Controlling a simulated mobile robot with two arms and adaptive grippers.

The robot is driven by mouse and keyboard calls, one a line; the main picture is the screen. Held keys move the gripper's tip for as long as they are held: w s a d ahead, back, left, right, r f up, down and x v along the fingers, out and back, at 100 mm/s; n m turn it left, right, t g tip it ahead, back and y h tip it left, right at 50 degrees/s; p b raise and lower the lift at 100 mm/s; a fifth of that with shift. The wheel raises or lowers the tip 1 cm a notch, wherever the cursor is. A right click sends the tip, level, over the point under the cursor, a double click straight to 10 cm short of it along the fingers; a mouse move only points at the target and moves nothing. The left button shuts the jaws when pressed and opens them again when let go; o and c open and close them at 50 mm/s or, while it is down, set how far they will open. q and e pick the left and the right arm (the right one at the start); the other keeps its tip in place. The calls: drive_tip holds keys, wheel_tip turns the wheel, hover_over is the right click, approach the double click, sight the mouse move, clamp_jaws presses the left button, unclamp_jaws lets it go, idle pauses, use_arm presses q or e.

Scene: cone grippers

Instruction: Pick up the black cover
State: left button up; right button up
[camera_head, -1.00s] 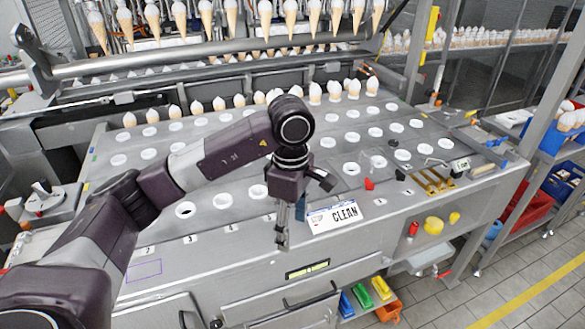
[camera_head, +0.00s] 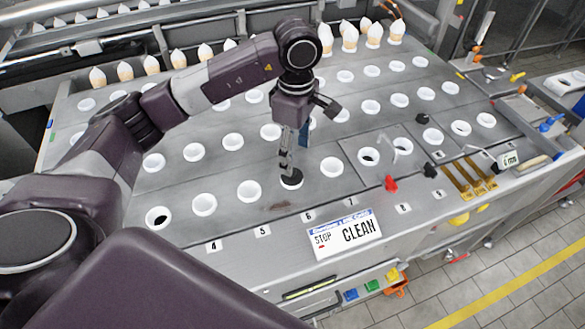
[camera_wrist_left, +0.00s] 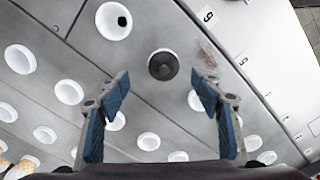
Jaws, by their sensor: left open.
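A round black cover (camera_wrist_left: 163,65) sits in a white-ringed hole of the grey plate in the left wrist view. It also shows in the head view (camera_head: 291,181), partly hidden under my fingers. My left gripper (camera_head: 288,168) points down right at this cover in the head view. In the left wrist view, the two blue-padded fingers of my left gripper (camera_wrist_left: 161,84) are wide apart with nothing between them, and the cover appears beyond the gap. I cannot tell whether a fingertip touches it. My right gripper is not in view.
A grey plate (camera_head: 225,172) with rows of white-ringed holes surrounds the cover. A CLEAN sign (camera_head: 345,234) lies at the front edge. A red knob (camera_head: 391,184), a black knob (camera_head: 430,170) and brass brackets (camera_head: 470,178) stand to the right. Cones (camera_head: 350,38) line the back.

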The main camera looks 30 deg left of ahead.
sight(297, 177)
use_arm(q)
drive_tip(key=shift+s+f+p, duration=0.3)
drive_tip(key=shift+f+p, duration=0.1)
drive_tip(key=shift+f, duration=0.3)
drive_tip(key=f, duration=0.1)
drive_tip(key=f+p, duration=0.2)
drive_tip(key=f, duration=0.1)
drive_tip(key=shift+s+a, duration=0.1)
drive_tip(key=shift+a, duration=0.15)
drive_tip(key=shift+f, duration=0.25)
drive_tip(key=c, duration=1)
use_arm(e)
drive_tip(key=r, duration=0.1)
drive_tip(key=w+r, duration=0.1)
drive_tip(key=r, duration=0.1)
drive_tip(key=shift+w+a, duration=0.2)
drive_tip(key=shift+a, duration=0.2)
